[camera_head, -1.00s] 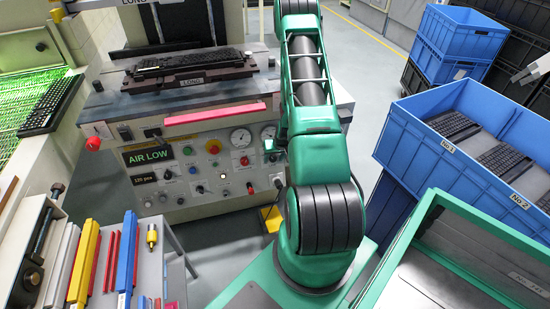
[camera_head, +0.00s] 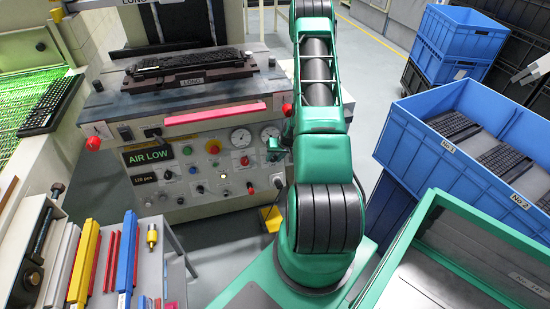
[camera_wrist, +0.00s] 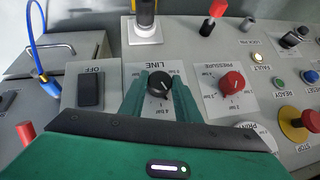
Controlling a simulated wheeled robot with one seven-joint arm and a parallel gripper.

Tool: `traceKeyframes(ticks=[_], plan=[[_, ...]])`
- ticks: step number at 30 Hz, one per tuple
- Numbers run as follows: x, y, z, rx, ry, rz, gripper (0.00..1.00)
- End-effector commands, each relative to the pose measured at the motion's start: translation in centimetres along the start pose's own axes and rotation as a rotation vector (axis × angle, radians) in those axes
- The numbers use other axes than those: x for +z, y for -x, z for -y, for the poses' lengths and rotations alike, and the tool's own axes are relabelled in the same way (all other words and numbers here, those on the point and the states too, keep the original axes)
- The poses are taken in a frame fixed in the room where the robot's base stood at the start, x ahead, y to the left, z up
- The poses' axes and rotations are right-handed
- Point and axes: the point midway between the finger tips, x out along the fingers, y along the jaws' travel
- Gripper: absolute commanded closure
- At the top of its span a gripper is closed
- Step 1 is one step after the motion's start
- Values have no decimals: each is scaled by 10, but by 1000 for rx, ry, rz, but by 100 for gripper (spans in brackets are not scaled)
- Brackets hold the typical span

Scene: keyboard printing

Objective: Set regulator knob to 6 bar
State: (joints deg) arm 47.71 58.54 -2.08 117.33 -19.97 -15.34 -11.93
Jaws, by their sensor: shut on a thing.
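In the wrist view, a black round knob (camera_wrist: 157,84) with a white pointer mark sits on a white plate (camera_wrist: 173,119) lettered LINE, with small bar markings around it. My gripper (camera_wrist: 159,77) has its two green fingers on the left and right of this knob and is shut on it. The exact pointer reading is too small to tell, and the fingers cover part of the scale. In the head view, the panel shows AIR LOW on its display (camera_head: 148,152). My arm's end is at the panel's right side, and the held knob is not clear there.
A red PRESSURE knob (camera_wrist: 232,82) is close to the right of my gripper. A black OFF switch (camera_wrist: 90,90) is to the left. A red STOP button (camera_wrist: 311,119) is at the right. Two gauges (camera_head: 241,137) sit on the panel. Blue crates (camera_head: 480,130) stand right.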

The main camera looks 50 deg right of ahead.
Motion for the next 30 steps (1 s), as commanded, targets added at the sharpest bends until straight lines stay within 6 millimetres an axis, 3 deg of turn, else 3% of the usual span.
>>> traceKeyframes(ticks=[3,30], plan=[[4,1,-10,-63,-72,4,93],[12,-7,-17,-713,-628,8,93]])
